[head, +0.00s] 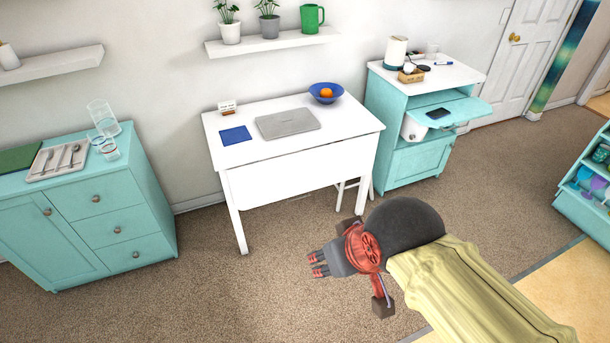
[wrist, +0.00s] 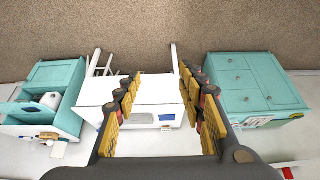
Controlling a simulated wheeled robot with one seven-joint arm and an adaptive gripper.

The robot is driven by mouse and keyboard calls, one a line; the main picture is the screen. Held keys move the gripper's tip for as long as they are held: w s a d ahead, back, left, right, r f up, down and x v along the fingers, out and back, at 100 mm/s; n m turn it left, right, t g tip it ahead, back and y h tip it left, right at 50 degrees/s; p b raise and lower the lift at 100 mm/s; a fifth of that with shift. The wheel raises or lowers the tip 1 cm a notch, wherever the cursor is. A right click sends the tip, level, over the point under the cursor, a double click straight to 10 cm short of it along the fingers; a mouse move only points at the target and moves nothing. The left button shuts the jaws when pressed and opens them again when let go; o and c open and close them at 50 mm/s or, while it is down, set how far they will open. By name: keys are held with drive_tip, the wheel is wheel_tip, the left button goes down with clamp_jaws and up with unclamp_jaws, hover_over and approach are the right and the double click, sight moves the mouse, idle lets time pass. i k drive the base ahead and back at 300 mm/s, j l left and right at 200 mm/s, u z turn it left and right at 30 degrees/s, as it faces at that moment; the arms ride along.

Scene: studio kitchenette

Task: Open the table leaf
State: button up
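The white table (head: 352,122) stands against the wall. Its leaf (head: 300,176) is a plain white panel hanging down along the front edge, and it also shows between my fingers in the wrist view (wrist: 153,90). My gripper (head: 318,263) is low in front of the table, apart from the leaf, with its fingers pointing left in the head view. In the wrist view my gripper (wrist: 160,74) has its two fingers spread wide with nothing between them.
On the tabletop are a laptop (head: 287,123), a blue mat (head: 235,135), a small card (head: 227,107) and a blue bowl (head: 326,97) with an orange fruit. Teal cabinets stand left (head: 110,205) and right (head: 420,160). A white stool (head: 347,193) is partly behind the leaf. Carpet in front is clear.

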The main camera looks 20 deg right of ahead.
sight(254, 185)
drive_tip(key=i+j, duration=0.1)
drive_tip(key=i, duration=0.45)
drive_tip(key=i+j, duration=0.15)
drive_tip(key=i, duration=0.4)
drive_tip(key=i+j+z, duration=0.1)
drive_tip(key=i, duration=0.45)
drive_tip(key=i+j, duration=0.2)
drive_tip(key=i, duration=0.35)
